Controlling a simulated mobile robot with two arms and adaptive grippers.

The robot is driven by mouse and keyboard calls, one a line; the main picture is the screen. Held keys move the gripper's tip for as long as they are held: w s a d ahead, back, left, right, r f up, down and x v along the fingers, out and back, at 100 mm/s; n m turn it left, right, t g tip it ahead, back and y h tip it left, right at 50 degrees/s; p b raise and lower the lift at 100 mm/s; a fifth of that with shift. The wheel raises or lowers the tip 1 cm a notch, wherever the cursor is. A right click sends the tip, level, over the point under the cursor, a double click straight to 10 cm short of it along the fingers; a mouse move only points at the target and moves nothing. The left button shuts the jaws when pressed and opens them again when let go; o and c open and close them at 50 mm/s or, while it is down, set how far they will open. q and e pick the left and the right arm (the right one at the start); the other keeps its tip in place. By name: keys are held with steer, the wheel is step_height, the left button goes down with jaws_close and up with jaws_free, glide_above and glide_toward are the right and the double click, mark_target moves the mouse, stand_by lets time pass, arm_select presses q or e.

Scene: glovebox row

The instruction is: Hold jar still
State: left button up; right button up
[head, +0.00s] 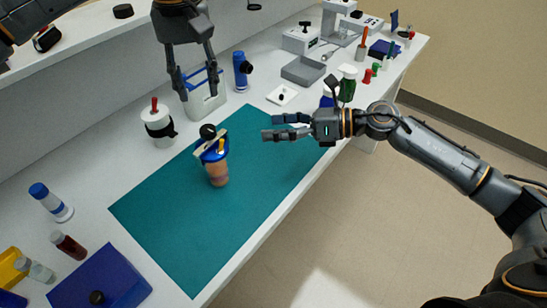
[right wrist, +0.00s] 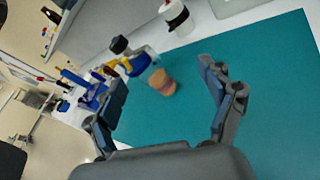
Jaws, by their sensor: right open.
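The jar (head: 217,172) is orange-brown with a blue top and stands on the teal mat (head: 165,225). A black knob, a tan strip and a yellow piece sit at its top. In the right wrist view the jar (right wrist: 162,83) shows beyond and between my right fingers. My right gripper (head: 268,126) is open and empty, to the right of the jar and apart from it, its fingers pointing left. My left gripper (head: 199,95) has its fingers parted, pointing down over a pale stand with blue bars (head: 206,107), behind the jar. Whether it touches the stand is unclear.
A white container with a black band (head: 159,128) stands behind the mat. A blue bottle (head: 241,72), a grey tray (head: 303,71) and a green bottle (head: 347,84) stand farther back. A blue box (head: 100,276) and vials are front left. The mat around the jar is clear.

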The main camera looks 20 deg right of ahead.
mark_target(220, 172)
steer(key=s+f+n, duration=0.1)
steer(key=f+n, duration=0.1)
steer(key=s+a+f+n+g, duration=0.1)
steer(key=f, duration=0.1)
steer(key=s+f+n+g+h, duration=0.1)
steer(key=s+n, duration=0.1)
steer(key=shift+a+f+n, duration=0.3)
steer(key=shift+a+f, duration=0.1)
steer(key=x, duration=1.3)
steer(key=shift+a+f, duration=0.2)
steer(key=shift+f, duration=0.2)
steer(key=c, duration=1.6)
